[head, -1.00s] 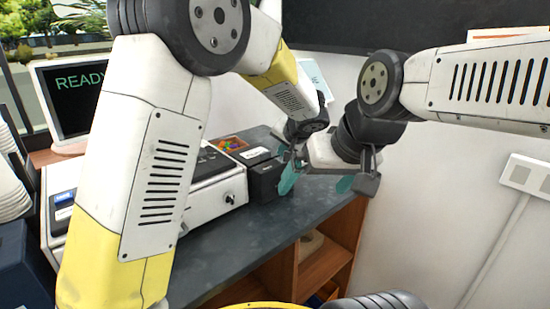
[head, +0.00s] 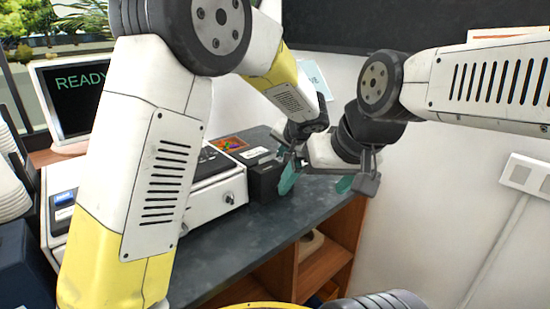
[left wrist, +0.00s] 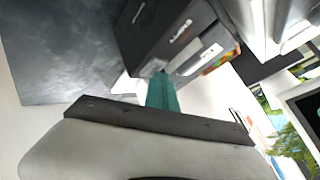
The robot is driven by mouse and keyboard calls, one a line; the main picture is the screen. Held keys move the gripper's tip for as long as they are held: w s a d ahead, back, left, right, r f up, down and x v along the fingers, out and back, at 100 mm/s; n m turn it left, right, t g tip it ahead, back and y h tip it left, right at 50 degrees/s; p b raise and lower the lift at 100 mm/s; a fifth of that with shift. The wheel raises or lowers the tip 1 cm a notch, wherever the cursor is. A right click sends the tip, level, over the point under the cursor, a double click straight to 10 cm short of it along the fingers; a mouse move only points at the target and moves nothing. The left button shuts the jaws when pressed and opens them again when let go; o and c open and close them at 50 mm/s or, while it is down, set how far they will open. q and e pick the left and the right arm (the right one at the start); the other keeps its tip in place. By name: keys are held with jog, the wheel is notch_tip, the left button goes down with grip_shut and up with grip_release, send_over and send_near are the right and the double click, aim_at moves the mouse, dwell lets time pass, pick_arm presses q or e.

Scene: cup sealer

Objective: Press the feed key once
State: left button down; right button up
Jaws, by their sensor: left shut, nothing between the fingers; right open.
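A small dark box-shaped printer (head: 266,182) stands on the counter beside the cash register. It also shows in the left wrist view (left wrist: 150,38), with small pale labels on its dark faces. I cannot make out which mark is the feed key. My left gripper (head: 287,182) is shut and empty, its teal fingertips pointing down at the right side of the printer. In the left wrist view the teal fingertips (left wrist: 161,80) are close to the printer's edge; I cannot tell whether they touch. My right gripper (head: 355,185) is open and empty, to the right, near the wall.
The white cash register (head: 219,198) stands left of the printer, partly behind my left arm. A small tray of colourful pieces (head: 230,145) is behind the printer. A screen reading READY (head: 78,95) is at the left. The dark counter (head: 240,245) is clear in front.

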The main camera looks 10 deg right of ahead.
pick_arm(q)
jog(key=shift+r, duration=0.65)
jog(key=shift+r, duration=0.1)
jog(key=shift+r, duration=2.4)
